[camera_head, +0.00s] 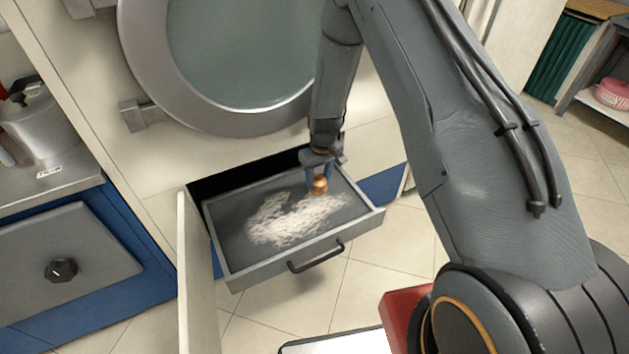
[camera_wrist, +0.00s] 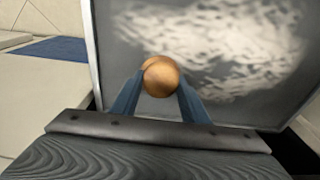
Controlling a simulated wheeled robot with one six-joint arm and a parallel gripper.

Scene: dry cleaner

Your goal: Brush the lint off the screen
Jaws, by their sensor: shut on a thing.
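The screen (camera_head: 228,215) is the dark grey floor of a pulled-out drawer tray below a round machine door. White lint (camera_head: 293,219) lies in an irregular patch over its middle and right; the lint also shows in the wrist view (camera_wrist: 225,45). My gripper (camera_head: 318,182) is over the back right part of the screen, pointing down. Its blue fingers are shut on a brown, rounded wooden knob (camera_wrist: 161,76), which looks like the handle of a brush. Bristles are hidden beneath it, and I cannot tell whether it touches the screen.
The drawer has a raised front with a dark handle (camera_head: 316,256). An open white door panel (camera_head: 196,280) stands close at its left. The round machine door (camera_head: 150,50) is above. A counter with a metal can (camera_head: 45,130) is at left. Tiled floor lies in front.

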